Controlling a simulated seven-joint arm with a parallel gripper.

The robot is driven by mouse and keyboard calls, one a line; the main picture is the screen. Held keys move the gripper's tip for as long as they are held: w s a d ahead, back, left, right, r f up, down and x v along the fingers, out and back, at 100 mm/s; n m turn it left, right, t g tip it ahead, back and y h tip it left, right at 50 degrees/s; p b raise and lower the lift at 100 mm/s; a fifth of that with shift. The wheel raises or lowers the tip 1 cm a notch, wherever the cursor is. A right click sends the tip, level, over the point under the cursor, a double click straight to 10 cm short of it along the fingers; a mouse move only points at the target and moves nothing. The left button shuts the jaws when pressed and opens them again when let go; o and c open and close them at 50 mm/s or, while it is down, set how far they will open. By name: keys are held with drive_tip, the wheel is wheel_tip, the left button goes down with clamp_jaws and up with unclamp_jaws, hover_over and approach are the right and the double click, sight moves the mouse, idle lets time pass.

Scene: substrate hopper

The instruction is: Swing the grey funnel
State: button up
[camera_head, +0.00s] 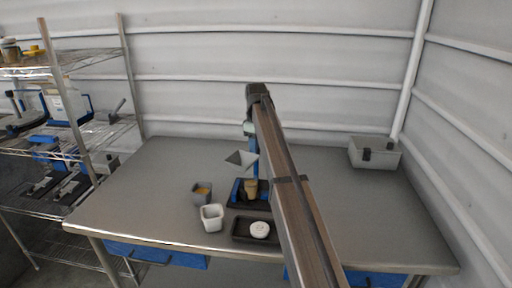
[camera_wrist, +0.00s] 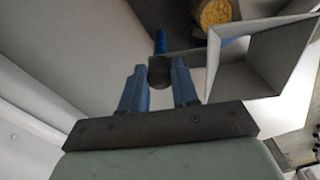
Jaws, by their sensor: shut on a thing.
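The grey funnel (camera_head: 242,159) shows as a tilted, pointed grey shape above the table's middle in the head view. In the wrist view, the funnel (camera_wrist: 230,80) is a wide square-mouthed frame at the right, beside my fingers. My gripper (camera_wrist: 160,80) has its two blue fingers on either side of a dark round knob (camera_wrist: 159,72), shut on it. A thin grey edge runs from the knob towards the funnel. A blue post (camera_wrist: 160,42) shows just beyond the knob. In the head view my arm hides much of the gripper and the stand.
Below the funnel, a brown pot (camera_head: 251,187) stands on a blue and black base (camera_head: 236,193). A grey container with yellowish contents (camera_head: 202,194), a white cup (camera_head: 212,218) and a black tray (camera_head: 241,236) with a white round item stand nearby. A grey bin (camera_head: 374,152) is at back right.

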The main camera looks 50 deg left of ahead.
drive_tip(key=m, duration=0.6)
drive_tip(key=shift+m, duration=0.3)
drive_tip(key=m, duration=0.7)
idle(0.3)
drive_tip(key=o, duration=0.7)
drive_tip(key=shift+o, duration=0.2)
drive_tip(key=shift+r, duration=3.55)
